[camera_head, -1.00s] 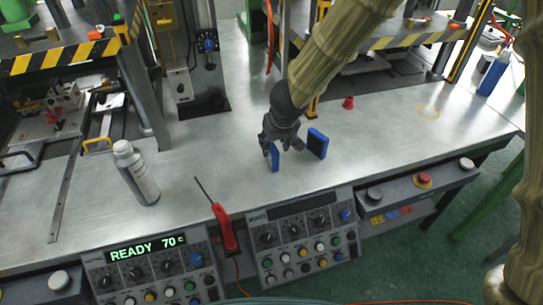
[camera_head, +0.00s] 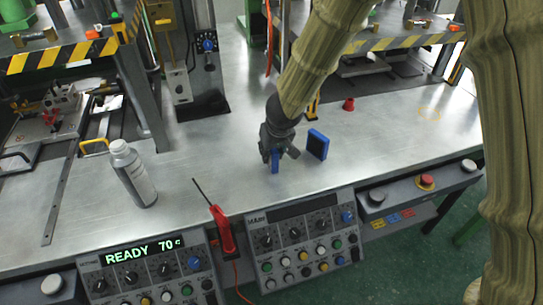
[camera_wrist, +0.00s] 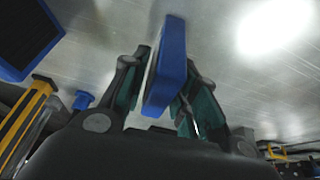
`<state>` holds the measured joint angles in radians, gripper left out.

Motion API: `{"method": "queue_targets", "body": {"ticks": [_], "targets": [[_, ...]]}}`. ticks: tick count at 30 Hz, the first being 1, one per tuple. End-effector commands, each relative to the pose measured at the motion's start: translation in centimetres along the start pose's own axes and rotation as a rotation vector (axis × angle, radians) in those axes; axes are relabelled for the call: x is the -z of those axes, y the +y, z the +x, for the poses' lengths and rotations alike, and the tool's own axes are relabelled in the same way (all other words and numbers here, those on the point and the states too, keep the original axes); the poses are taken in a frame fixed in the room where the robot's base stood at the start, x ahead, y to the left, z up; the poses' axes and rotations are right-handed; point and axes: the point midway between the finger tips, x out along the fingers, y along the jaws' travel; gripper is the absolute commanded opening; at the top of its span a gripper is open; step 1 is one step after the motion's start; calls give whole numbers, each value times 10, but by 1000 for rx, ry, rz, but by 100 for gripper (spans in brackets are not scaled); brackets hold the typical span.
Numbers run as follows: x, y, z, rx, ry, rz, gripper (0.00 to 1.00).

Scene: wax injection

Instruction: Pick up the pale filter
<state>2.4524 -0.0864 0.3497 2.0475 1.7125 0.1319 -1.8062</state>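The pale filter (camera_head: 275,162) is a thin blue-framed block standing upright on the metal table in the head view. In the wrist view the pale filter (camera_wrist: 168,70) stands between my fingers, its blue edge towards me and a sliver of pale face on its left. My gripper (camera_head: 277,154) is down around it, pointing at the table; it also shows in the wrist view (camera_wrist: 163,95). The fingers are spread on both sides, with a gap at least on one side. The filter's lower part is partly hidden by the fingers.
A second blue-framed filter with a dark face (camera_head: 317,144) stands close to the right; it also shows in the wrist view (camera_wrist: 25,38). A red cap (camera_head: 348,104) lies behind.

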Motion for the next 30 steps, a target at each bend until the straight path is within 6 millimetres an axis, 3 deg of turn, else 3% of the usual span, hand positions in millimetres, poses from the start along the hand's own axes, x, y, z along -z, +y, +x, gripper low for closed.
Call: {"method": "queue_targets", "body": {"ticks": [1,3,4,17,30], "targets": [[0,0,0,0,0,0,14],[0,0,0,0,0,0,1],[0,0,0,0,0,0,0],[2,0,-4,1,0,1,0],[15,0,-36,3,0,2,0]]}}
